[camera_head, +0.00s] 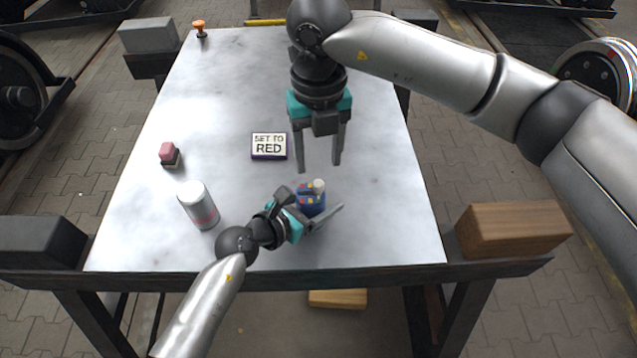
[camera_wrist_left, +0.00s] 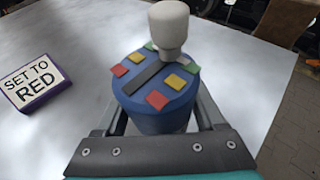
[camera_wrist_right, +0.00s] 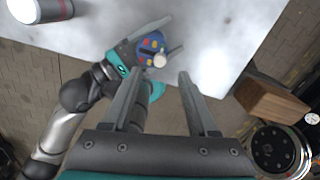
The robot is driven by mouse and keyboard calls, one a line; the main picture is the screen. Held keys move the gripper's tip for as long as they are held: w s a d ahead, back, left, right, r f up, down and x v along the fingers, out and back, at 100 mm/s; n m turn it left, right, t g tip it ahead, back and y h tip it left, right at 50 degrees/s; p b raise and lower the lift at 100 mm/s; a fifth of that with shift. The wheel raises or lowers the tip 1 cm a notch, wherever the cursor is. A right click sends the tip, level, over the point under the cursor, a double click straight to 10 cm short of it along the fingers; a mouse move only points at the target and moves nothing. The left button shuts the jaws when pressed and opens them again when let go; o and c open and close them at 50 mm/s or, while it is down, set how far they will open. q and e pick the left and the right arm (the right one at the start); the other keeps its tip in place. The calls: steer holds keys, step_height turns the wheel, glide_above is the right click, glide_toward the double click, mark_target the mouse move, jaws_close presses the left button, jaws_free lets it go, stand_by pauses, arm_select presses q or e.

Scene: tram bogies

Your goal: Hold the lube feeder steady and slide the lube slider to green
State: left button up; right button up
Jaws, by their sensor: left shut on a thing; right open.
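The lube feeder (camera_head: 306,203) is a blue cylinder near the table's front edge. Its top, in the left wrist view (camera_wrist_left: 150,120), has a dark slot with red, yellow and green patches along it. The lube slider (camera_wrist_left: 170,28) is a pale upright knob at the slot's far end, beside a partly hidden green patch. My left gripper (camera_head: 313,200) is shut around the feeder's sides. My right gripper (camera_head: 318,168) is open and empty, fingers pointing down, above and behind the feeder. In the right wrist view, the pale knob (camera_wrist_right: 160,60) shows beyond the fingers, untouched.
A sign (camera_head: 269,146) reading "SET TO RED" lies behind the feeder. A grey-white can (camera_head: 198,205) stands at left, with a pink-and-black block (camera_head: 170,155) behind it. An orange-topped object (camera_head: 200,29) stands at the far left corner. The table (camera_head: 380,225) is clear to the right.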

mark_target(319, 183)
step_height(319, 183, up, 6)
steer(key=shift+r, duration=0.15)
arm_select(q)
steer(key=o, duration=1.5)
steer(key=shift+c, duration=0.2)
steer(key=v, duration=1.2)
steer(key=shift+f, duration=0.1)
steer(key=shift+s, duration=0.1)
